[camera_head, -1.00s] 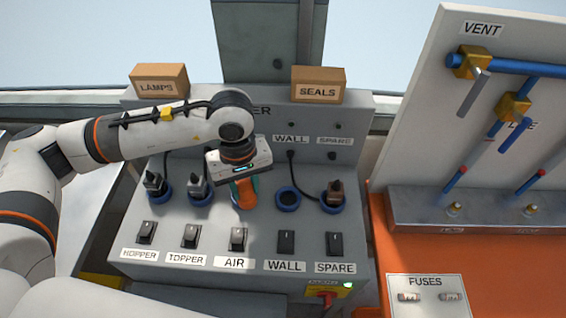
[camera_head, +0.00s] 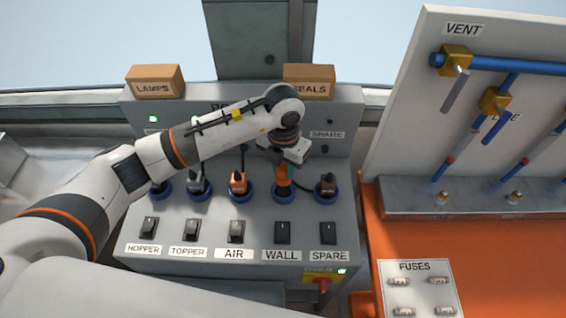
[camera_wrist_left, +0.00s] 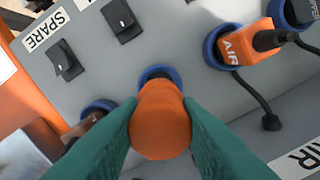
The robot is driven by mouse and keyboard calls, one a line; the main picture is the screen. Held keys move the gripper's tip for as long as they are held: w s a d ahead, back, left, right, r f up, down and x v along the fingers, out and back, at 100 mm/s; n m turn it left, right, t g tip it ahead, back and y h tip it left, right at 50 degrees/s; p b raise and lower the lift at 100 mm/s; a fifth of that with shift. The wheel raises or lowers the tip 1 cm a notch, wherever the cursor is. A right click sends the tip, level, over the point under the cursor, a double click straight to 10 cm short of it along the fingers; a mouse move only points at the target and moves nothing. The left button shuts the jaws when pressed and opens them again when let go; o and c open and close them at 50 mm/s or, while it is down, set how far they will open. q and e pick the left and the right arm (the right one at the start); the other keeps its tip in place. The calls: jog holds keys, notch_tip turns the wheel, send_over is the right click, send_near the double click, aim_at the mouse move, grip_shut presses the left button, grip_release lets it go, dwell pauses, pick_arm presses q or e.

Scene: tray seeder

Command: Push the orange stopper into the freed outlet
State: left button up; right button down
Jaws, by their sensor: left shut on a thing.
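My left gripper (camera_head: 284,166) is shut on the orange stopper (camera_head: 283,177) at the WALL outlet (camera_head: 284,198), a blue-ringed socket in the grey panel. In the left wrist view, the green fingers (camera_wrist_left: 160,125) grip the stopper (camera_wrist_left: 160,118) from both sides. The outlet's blue ring (camera_wrist_left: 158,73) shows just beyond it, mostly covered. Whether the stopper's end is inside the hole is hidden. An orange plug marked AIR (camera_wrist_left: 243,43) sits in the neighbouring outlet, and it also shows in the head view (camera_head: 238,182). My right gripper is not in view.
A brown plug (camera_head: 327,184) fills the SPARE outlet to the right. A grey plug (camera_head: 197,181) is in the TOPPER outlet. Switches, such as the WALL switch (camera_head: 282,232), line the panel below. The SEALS box (camera_head: 318,73) stands above, behind my arm.

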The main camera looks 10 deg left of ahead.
aim_at(283, 179)
pick_arm(q)
jog(key=shift+f+b, duration=0.35)
jog(key=shift+f, duration=0.25)
jog(key=shift+f+b, duration=0.8)
jog(key=shift+f, duration=0.65)
jog(key=shift+f+b, duration=0.6)
jog(key=shift+f, duration=0.15)
jog(key=shift+f+b, duration=0.25)
jog(key=shift+b, duration=0.35)
jog(key=shift+f+b, duration=0.4)
jog(key=o, duration=1.1)
